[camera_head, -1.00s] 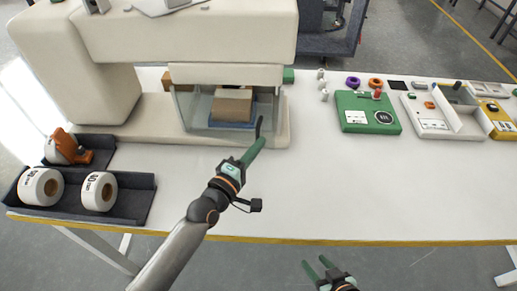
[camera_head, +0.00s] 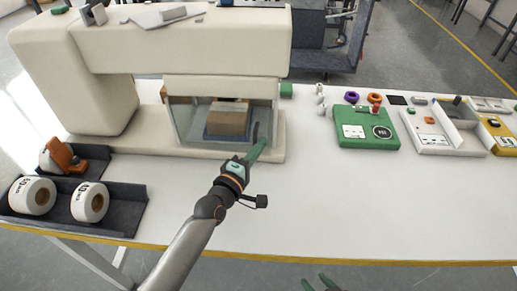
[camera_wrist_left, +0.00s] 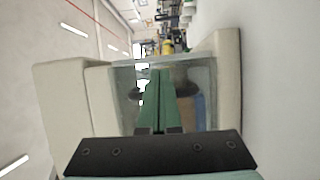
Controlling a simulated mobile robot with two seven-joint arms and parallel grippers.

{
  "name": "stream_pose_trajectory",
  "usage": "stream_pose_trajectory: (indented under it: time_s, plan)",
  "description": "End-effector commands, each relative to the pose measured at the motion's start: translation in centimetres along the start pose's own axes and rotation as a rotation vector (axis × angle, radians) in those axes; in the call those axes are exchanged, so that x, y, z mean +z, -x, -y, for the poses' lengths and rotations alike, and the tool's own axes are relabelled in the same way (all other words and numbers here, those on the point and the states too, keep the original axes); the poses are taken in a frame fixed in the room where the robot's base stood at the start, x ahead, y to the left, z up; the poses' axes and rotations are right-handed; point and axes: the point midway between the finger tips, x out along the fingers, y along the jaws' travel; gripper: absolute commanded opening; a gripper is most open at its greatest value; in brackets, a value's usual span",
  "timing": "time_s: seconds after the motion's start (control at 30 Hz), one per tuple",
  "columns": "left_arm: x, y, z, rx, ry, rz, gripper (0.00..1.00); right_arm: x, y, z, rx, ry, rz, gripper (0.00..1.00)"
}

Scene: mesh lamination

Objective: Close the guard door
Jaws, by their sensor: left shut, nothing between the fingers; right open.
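The guard door (camera_head: 185,120) is a clear panel on the front of the cream press (camera_head: 120,70). It hangs in front of the press opening, and a brown block (camera_head: 228,121) shows through it. I cannot tell whether it is fully down. My left gripper (camera_head: 257,146) is shut and empty at the door's lower right. In the left wrist view its green fingers (camera_wrist_left: 159,85) point at the clear panel (camera_wrist_left: 125,85); contact cannot be told. My right gripper (camera_head: 321,283) is open and empty at the bottom edge, mostly cut off.
A dark tray (camera_head: 125,220) with white rolls stands at the left. A green control box (camera_head: 362,128) and a white box (camera_head: 430,130) stand at the right. The white table (camera_head: 350,200) is clear in the middle and front.

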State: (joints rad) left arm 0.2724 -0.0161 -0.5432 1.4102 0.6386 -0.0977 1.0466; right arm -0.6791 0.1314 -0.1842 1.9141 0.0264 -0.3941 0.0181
Motion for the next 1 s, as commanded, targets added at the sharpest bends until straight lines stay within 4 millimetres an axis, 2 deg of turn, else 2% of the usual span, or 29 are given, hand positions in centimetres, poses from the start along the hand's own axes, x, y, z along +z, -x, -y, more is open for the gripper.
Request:
stream_pose_trajectory:
  time_s: [0.47, 0.6, 0.77, 1.0]
  plan:
    - [-0.1, 0.0, 0.0, 0.0, -0.001, -0.001, 0.0, 0.0, 0.0, 0.0, 0.0, 0.0, 0.0, 0.49]
    - [-0.1, 0.5, 0.0, 0.0, -0.001, -0.002, 0.0, 0.0, 0.0, 0.0, 0.0, 0.0, 0.0, 0.49]
    - [-0.2, 2.6, 0.0, -0.001, -0.001, -0.003, 0.0, -0.2, 0.2, 0.0, 0.0, 0.0, 0.0, 0.49]
    - [-0.3, 7.6, 0.1, -0.002, -0.003, -0.006, 0.0, -0.4, 0.3, 0.0, 0.0, 0.0, 0.0, 0.49]
